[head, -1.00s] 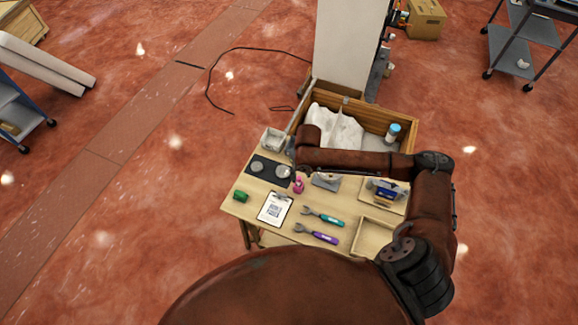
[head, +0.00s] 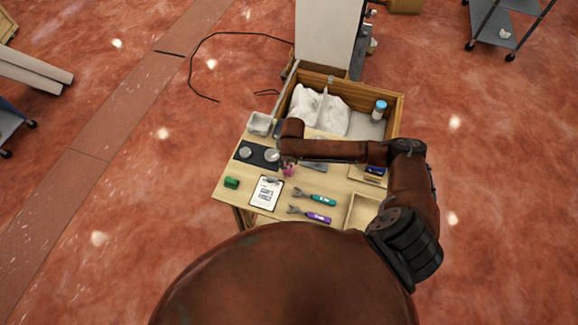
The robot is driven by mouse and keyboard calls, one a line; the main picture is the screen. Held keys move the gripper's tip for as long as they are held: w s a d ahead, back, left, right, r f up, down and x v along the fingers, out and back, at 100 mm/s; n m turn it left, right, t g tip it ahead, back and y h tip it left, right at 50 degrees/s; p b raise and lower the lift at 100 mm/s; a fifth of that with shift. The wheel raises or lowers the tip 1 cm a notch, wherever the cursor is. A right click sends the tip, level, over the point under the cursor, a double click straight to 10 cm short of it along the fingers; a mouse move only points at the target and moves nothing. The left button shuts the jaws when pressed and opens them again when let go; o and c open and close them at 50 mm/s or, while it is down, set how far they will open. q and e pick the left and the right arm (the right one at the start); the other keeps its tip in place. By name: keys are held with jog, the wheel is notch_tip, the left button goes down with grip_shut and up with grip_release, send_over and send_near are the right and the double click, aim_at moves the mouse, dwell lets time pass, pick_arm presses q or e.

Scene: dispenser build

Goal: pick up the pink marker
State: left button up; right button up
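A small pink object, which I take to be the pink marker (head: 288,171), is on the light wooden table between the black mat and the clipboard. Its upper part is hidden by my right gripper (head: 287,160), which points down right over it. The fingers are too small and dark to tell whether they are open or shut, or whether they touch the marker. My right arm reaches in from the right across the table. My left gripper is not in view.
A clipboard (head: 266,192), a green item (head: 231,183), teal (head: 322,200) and purple (head: 318,217) handled wrenches lie nearby. A black mat (head: 243,161) holds round pieces. Behind is a wooden crate (head: 395,104) with white bags and a blue-capped bottle (head: 380,109).

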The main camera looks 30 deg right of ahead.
jog(key=shift+w+f, duration=0.15)
jog(key=shift+w, duration=0.1)
jog(key=shift+c, duration=1.1)
jog(key=shift+s, duration=0.15)
jog(key=c, duration=0.5)
grip_shut()
notch_tip(320, 180, up, 10)
jog(key=shift+r, duration=0.1)
jog(key=shift+o, duration=0.3)
grip_release()
jog(key=shift+a, duration=0.1)
grip_shut()
